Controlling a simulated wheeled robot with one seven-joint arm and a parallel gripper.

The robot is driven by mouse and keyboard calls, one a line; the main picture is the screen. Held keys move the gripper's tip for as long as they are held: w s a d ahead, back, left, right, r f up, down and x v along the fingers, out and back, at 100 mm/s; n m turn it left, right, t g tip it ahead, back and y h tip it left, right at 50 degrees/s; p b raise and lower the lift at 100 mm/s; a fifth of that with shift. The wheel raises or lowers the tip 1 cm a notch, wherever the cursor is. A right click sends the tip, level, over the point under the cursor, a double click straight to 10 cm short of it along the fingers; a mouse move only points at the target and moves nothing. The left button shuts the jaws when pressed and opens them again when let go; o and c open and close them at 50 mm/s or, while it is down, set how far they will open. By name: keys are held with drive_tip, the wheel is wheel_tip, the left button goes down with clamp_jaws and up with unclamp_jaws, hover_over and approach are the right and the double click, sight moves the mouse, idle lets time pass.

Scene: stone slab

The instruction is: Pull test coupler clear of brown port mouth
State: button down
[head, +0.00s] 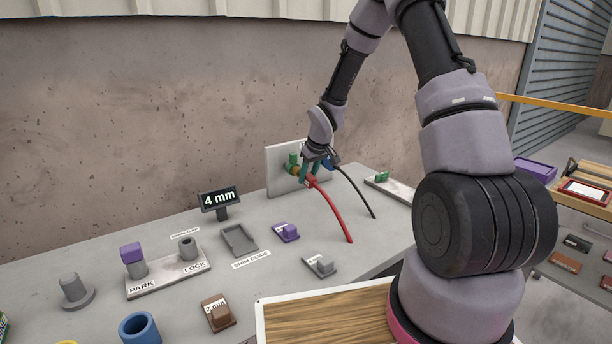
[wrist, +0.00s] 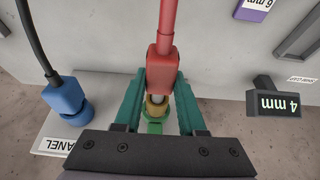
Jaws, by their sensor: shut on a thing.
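The red test coupler (wrist: 163,72), with a red cable (head: 330,208) trailing from it, is between the two teal fingers of my gripper (wrist: 159,100). The fingers are shut on its body. Its pale metal nose points at the brown port (wrist: 157,113), which has a green part (wrist: 154,128) behind it. The nose meets or overlaps the port mouth in the wrist view; I cannot tell how deep it sits. In the head view my gripper (head: 312,165) is at the upright white panel (head: 282,186) and hides most of the coupler.
A blue coupler (wrist: 64,95) with a black cable (head: 355,190) sits close beside my gripper on the panel. A 4 mm display (head: 220,199), a shim guide tray (head: 239,239) and a purple 6 mm block (head: 286,232) stand on the slab.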

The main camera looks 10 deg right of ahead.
sight(314, 182)
drive_tip(key=shift+s+d, duration=0.25)
drive_tip(key=shift+s, duration=0.25)
drive_tip(key=shift+s+d, duration=0.2)
drive_tip(key=shift+s, duration=0.25)
drive_tip(key=shift+s+d+r, duration=0.3)
drive_tip(key=shift+s+r, duration=0.4)
drive_tip(key=shift+r, duration=0.1)
drive_tip(key=shift+s+d+r, duration=0.25)
drive_tip(key=shift+s+r, duration=0.45)
drive_tip(key=shift+r, duration=0.05)
